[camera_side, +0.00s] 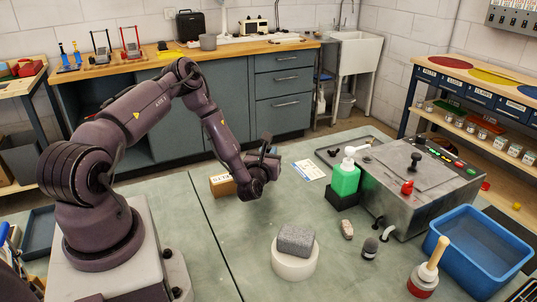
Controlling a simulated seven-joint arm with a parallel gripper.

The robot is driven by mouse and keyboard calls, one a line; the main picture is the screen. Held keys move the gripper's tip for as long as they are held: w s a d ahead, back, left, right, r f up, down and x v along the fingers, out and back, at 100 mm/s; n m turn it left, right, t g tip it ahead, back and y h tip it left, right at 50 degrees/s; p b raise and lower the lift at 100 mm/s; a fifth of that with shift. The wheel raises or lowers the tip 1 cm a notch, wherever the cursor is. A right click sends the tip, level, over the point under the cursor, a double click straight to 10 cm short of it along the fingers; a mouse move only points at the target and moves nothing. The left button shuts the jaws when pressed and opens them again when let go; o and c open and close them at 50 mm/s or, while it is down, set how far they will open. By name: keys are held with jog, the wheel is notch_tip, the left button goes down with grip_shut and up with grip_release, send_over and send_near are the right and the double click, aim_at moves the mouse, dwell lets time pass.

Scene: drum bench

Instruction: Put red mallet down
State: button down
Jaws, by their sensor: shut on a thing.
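The red mallet (424,278) stands at the lower right of the bench, its red head down and its pale wooden handle tilted up to the right. My gripper (262,168) is well away from it, over the middle-left of the bench. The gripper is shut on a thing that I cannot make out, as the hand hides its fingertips. A small brown box (221,186) shows right beside the hand on its left; I cannot tell whether they touch.
A grey block (296,239) lies on a white round stand (295,264). A green pump bottle (345,178), a metal control box (420,190) and a blue tub (481,250) fill the right side. The bench (225,235) is clear left of the round stand.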

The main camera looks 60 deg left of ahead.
jog(key=shift+f, duration=0.2)
jog(key=c, duration=1.1)
grip_release()
jog(key=shift+o, duration=0.2)
jog(key=shift+r, duration=0.15)
